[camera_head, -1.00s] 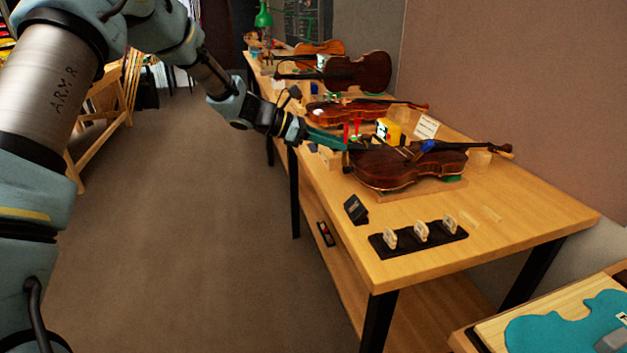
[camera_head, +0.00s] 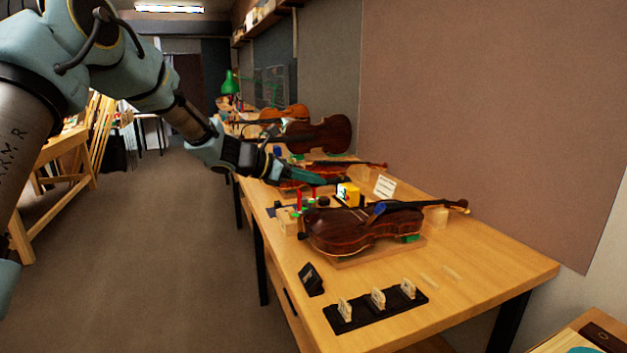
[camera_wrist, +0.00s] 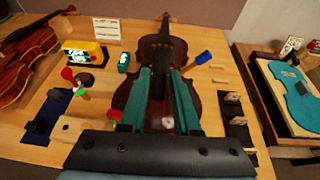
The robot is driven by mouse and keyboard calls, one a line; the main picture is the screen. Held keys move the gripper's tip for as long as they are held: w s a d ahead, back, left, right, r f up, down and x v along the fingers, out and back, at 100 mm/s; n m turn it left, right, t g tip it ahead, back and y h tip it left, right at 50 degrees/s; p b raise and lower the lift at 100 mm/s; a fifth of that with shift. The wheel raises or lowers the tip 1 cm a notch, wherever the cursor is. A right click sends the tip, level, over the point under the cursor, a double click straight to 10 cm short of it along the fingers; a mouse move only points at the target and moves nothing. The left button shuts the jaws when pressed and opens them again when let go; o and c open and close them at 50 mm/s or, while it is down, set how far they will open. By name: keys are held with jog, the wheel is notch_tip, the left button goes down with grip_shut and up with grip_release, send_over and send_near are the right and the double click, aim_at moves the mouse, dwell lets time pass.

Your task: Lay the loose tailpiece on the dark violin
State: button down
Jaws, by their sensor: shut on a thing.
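A reddish-brown violin (camera_head: 345,232) lies on a wooden board at the near part of the bench, its neck pointing right. It also shows in the wrist view (camera_wrist: 198,88), below and beyond my fingers, neck pointing away. My gripper (camera_head: 325,180) has teal fingers and hangs above and behind this violin's body in the head view. In the wrist view my gripper (camera_wrist: 160,80) is shut on a slim dark piece, apparently the tailpiece (camera_wrist: 161,88), hard to tell from the dark violin behind it. The gap between piece and violin cannot be judged exactly.
A black rack (camera_head: 365,314) with pale bridges and a small black stand (camera_head: 311,279) are in front. A yellow block (camera_head: 352,194), a card (camera_head: 385,186) and a blue-handled tool (camera_wrist: 203,57) are near the violin. Other violins, one standing darker violin (camera_head: 325,133), are behind.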

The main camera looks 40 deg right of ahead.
jog(key=b, duration=0.4)
send_over(312, 224)
jog(key=shift+f, duration=2.9)
jog(key=shift+f+b, duration=1.75)
jog(key=shift+f, duration=0.6)
jog(key=c, duration=0.6)
grip_release()
jog(key=shift+r, duration=0.1)
jog(key=shift+o, duration=0.2)
jog(key=b+v, duration=0.2)
jog(key=v, duration=0.8)
jog(key=shift+a, duration=0.35)
